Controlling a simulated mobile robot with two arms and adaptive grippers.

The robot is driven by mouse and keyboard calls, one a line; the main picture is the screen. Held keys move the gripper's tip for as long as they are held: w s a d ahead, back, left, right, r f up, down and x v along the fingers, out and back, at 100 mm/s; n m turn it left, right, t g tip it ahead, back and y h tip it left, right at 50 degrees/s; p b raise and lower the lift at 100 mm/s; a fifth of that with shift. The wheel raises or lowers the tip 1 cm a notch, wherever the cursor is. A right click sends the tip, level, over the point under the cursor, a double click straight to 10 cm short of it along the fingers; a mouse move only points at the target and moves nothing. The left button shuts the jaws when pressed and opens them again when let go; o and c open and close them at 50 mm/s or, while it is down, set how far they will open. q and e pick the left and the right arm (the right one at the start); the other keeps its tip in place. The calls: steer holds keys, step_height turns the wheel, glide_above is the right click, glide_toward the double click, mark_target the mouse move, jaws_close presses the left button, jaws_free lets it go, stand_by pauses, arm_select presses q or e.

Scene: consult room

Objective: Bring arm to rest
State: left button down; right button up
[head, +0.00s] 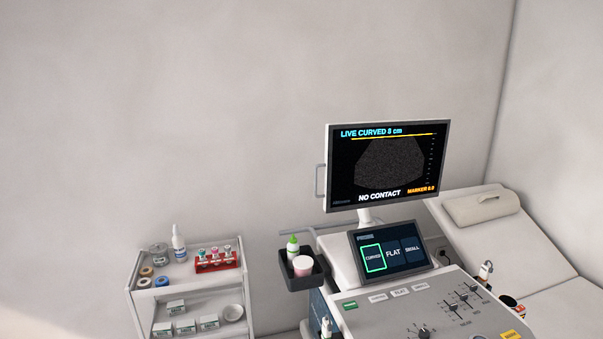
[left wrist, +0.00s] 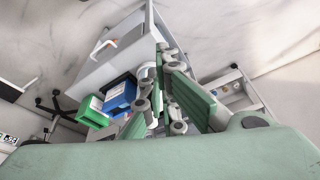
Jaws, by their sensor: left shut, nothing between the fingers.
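My left gripper (left wrist: 163,75) shows in the left wrist view, with grey linkages and green parts. It is shut with nothing held. It is in front of a pale cabinet-like unit (left wrist: 115,48) and apart from anything I can make out. Neither of my arms shows in the head view, and my right gripper is in neither view. In the head view the ultrasound monitor (head: 388,165) reads "LIVE CURVED 8 cm" and "NO CONTACT". The touch panel (head: 390,250) below it has CURVED outlined in green, beside FLAT and SMALL.
A white cart (head: 190,290) with a red tube rack (head: 216,260), bottles and boxes stands at left. A couch with a pillow (head: 482,206) is at right. Blue and green boxes (left wrist: 118,95) show in the wrist view.

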arm_select(q)
steer(key=s+f+b, duration=0.3)
steer(key=f+b, duration=0.1)
steer(key=f, duration=1.3)
steer(key=s+a+f+g+b, duration=0.1)
steer(key=s+f+b, duration=0.2)
steer(key=s+f, duration=0.5)
steer(key=s+a+f+g+b, duration=0.1)
steer(key=s+a+f+b, duration=0.1)
steer(key=s+f, duration=0.7)
step_height(320, 180, down, 7)
steer(key=shift+s+a+r+b, duration=0.15)
steer(key=shift+a+b, duration=0.05)
steer(key=shift+b, duration=0.45)
